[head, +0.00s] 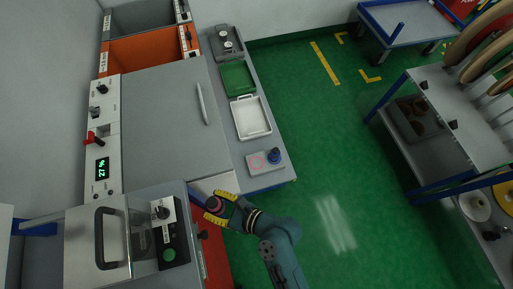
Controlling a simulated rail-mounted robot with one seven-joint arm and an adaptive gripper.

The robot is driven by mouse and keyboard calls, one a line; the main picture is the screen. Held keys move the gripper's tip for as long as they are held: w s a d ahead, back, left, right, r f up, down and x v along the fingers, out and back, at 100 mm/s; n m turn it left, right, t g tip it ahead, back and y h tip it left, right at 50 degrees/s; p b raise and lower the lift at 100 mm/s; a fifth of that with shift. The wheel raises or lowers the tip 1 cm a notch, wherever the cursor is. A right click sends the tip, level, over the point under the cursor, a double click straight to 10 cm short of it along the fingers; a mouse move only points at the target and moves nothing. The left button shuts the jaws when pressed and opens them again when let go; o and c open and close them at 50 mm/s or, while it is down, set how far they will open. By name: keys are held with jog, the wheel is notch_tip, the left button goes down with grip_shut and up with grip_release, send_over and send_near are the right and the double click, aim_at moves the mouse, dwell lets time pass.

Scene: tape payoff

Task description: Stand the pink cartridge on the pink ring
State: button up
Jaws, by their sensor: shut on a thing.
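My gripper (217,207), with yellow fingers, is at the lower middle of the head view, shut on the pink cartridge (214,203). The cartridge shows as a small dark round thing with a pink edge; the fingers hide part of it, and I cannot tell its exact tilt. The pink ring (257,161) is a thin outline on a pale plate (252,168) at the near end of the narrow side bench. The ring is empty and lies up and right of my gripper, apart from it. A dark blue cartridge (274,155) stands at the plate's right side.
A white tray (267,131), a green tray (238,78) and a grey holder (225,42) line the bench beyond the plate. A machine with a handled cover (103,238) stands at left. Open green floor (320,150) lies to the right.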

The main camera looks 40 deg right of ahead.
notch_tip(320, 180, down, 9)
jog(key=b, duration=0.5)
jog(key=shift+s, duration=0.15)
